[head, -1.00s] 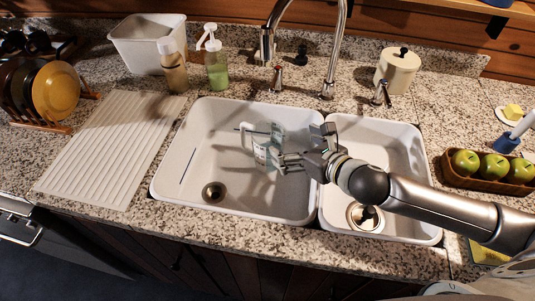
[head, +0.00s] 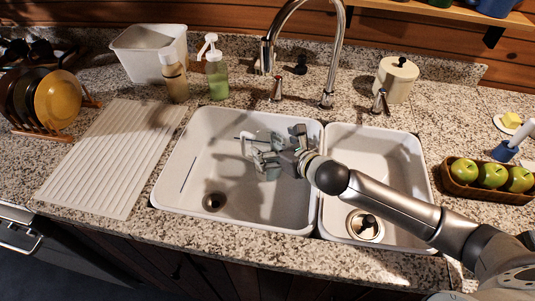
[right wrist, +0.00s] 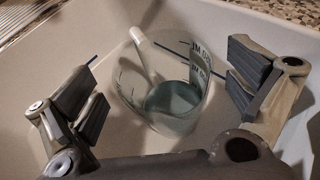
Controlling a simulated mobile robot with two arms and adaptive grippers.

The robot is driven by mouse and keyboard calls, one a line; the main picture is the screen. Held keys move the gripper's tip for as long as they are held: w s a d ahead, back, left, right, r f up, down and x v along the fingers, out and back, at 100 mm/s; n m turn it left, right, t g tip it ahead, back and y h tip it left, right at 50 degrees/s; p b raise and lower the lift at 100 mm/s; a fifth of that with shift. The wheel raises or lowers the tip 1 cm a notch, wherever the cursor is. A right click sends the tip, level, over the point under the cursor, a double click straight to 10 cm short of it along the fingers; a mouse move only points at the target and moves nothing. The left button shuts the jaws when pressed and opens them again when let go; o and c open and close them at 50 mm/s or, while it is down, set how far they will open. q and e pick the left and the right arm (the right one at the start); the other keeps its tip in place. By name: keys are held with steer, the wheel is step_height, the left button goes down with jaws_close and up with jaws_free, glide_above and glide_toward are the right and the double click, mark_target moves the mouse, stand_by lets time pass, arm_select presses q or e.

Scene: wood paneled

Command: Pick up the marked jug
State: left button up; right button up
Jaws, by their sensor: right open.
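The marked jug (head: 262,142) is clear, with dark printed markings and a pale blue-tinted base. It stands in the large left sink basin (head: 190,165), partly hidden by my right gripper in the head view. In the right wrist view the jug (right wrist: 165,88) shows between the two fingers, with its pale handle (right wrist: 141,52) towards the upper left and its markings towards the right. My right gripper (head: 283,150) is open, its fingers (right wrist: 165,92) spread to either side of the jug with visible gaps. My left gripper is not in view.
A divider (head: 320,190) separates the left basin from the smaller right basin (head: 385,150). The faucet (head: 337,60) rises behind the sink. A ribbed drying mat (head: 110,155) lies at left. A tray of green apples (head: 490,190) sits at right.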

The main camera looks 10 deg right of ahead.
steer(key=shift+x, duration=1.05)
steer(key=c, duration=1.5)
steer(key=shift+r, duration=0.1)
steer(key=shift+c, duration=1.1)
